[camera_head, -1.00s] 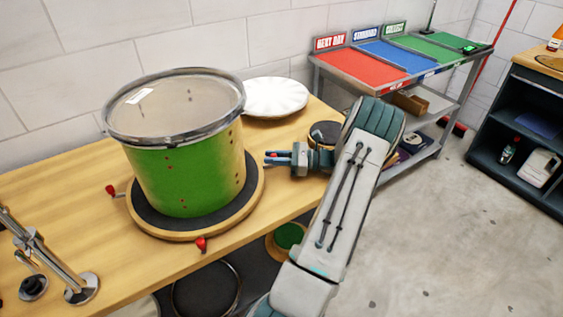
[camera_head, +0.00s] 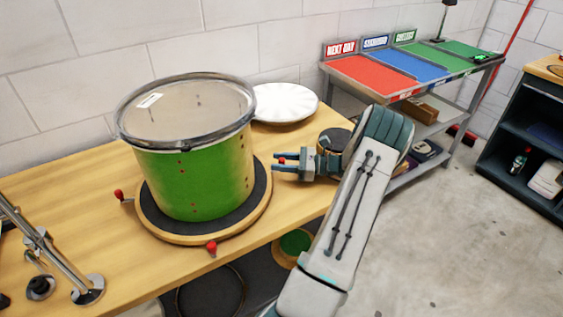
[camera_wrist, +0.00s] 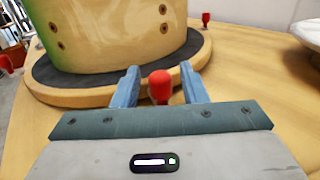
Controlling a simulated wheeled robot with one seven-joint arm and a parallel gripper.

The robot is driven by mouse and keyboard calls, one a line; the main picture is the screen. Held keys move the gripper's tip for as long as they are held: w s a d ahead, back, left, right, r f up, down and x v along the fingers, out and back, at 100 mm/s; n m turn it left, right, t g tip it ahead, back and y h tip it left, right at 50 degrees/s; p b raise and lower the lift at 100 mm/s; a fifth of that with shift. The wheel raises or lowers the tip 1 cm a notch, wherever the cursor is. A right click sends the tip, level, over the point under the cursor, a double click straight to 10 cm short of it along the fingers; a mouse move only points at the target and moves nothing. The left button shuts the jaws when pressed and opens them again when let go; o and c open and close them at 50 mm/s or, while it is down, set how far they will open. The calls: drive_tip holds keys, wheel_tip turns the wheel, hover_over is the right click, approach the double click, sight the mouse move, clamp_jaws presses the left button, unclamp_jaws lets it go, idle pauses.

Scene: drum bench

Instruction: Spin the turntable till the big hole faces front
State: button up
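The green drum (camera_head: 200,180) with a clear top stands upright on the round wooden turntable (camera_head: 182,238), which has a dark top. Small holes show on the drum's front and right sides; I cannot tell which is the big one. Red-tipped pegs stick out of the turntable at the left (camera_head: 118,194), the front (camera_head: 211,246) and the right (camera_head: 281,159). My gripper (camera_head: 280,163) is at the right peg. In the wrist view, the open fingers (camera_wrist: 159,88) stand on either side of this red knob (camera_wrist: 160,86), with gaps showing. Another red peg (camera_wrist: 207,19) shows beyond.
A white round plate-like disc (camera_head: 284,103) lies behind the drum. Metal stands (camera_head: 88,290) are at the bench's front left. A shelf with red (camera_head: 368,76), blue and green trays stands at the back right. The bench (camera_head: 100,235) is clear around the turntable's left side.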

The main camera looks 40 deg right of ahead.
drive_tip(key=shift+d, duration=0.1)
drive_tip(key=b+v, duration=0.1)
drive_tip(key=v, duration=1.2)
drive_tip(key=shift+s+d, duration=0.2)
drive_tip(key=shift+s, duration=0.1)
